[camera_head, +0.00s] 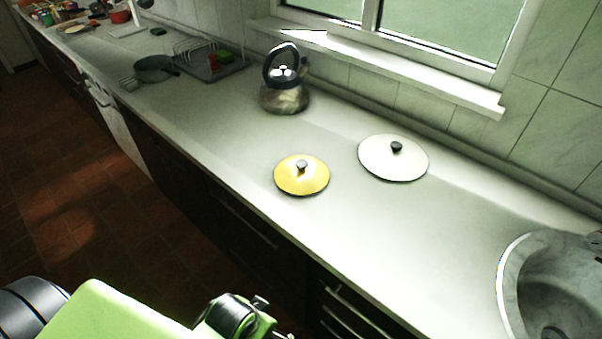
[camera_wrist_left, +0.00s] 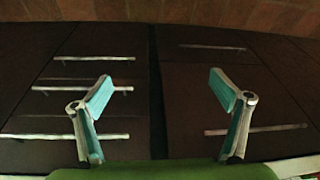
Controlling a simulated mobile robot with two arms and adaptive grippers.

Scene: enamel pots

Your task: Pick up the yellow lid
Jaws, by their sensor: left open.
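My left arm comes in low at the left in the head view. Its gripper (camera_head: 268,318) is partly cut off by the bottom edge, in front of the counter and apart from the lid. In the left wrist view my left gripper (camera_wrist_left: 160,84) is open, with nothing between its fingers, and faces dark cabinet drawers. The lid does not show in that view. My right gripper is not in view.
A white lid (camera_head: 393,160) with a dark knob lies right of the yellow one. A kettle (camera_head: 285,95) stands behind it to the left, and a round sink (camera_head: 515,270) is at the right. Drawer handles (camera_wrist_left: 95,88) stick out from the cabinet front. The counter around the yellow lid is clear.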

